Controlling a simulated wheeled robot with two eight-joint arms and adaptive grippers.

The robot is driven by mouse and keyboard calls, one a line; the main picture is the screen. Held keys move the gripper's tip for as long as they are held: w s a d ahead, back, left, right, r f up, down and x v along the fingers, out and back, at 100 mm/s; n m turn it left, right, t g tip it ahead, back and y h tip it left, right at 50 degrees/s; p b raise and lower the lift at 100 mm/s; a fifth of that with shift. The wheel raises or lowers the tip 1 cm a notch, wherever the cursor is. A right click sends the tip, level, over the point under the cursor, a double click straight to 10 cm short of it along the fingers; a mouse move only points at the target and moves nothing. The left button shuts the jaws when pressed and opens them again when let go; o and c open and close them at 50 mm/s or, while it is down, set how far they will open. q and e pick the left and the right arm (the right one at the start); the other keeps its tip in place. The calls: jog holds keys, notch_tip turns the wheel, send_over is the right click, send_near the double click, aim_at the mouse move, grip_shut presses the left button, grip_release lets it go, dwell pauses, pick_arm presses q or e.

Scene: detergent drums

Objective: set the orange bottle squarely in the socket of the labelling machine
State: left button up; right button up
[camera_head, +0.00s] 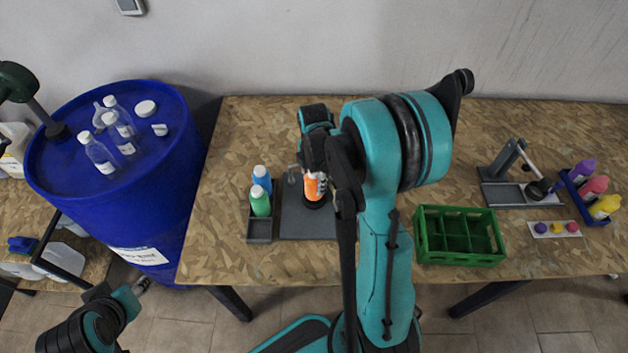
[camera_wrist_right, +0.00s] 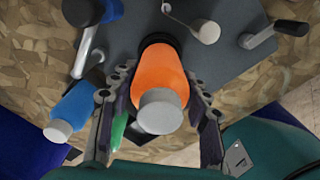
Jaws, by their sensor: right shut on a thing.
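The orange bottle (camera_head: 313,187) stands over the black socket (camera_head: 313,203) on the grey plate of the labelling machine (camera_head: 300,224). My right gripper (camera_head: 320,165) comes down from above and is shut on the bottle. In the right wrist view the orange bottle (camera_wrist_right: 160,75), with its grey-white cap towards the camera, lies between the two fingers (camera_wrist_right: 157,115). Its far end meets the dark ring of the socket (camera_wrist_right: 158,40). I cannot tell whether the base is fully down in the ring. Only part of my left arm shows at the lower left; its gripper is out of view.
A grey rack (camera_head: 259,229) with a green (camera_head: 260,202) and a blue bottle (camera_head: 262,178) stands just left of the machine. A green crate (camera_head: 458,257) is to the right. A blue drum (camera_head: 110,210) with clear bottles stands left. A lever press (camera_head: 510,180) is far right.

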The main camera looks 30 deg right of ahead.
jog(key=shift+f, duration=0.25)
dwell(0.4)
jog(key=shift+f+b, duration=0.35)
jog(key=shift+b, duration=0.15)
jog(key=shift+f, duration=0.15)
jog(key=shift+f+b, duration=0.45)
jog(key=shift+b, duration=0.1)
dwell(0.4)
jog(key=o, duration=1.8)
jog(key=shift+r, duration=0.2)
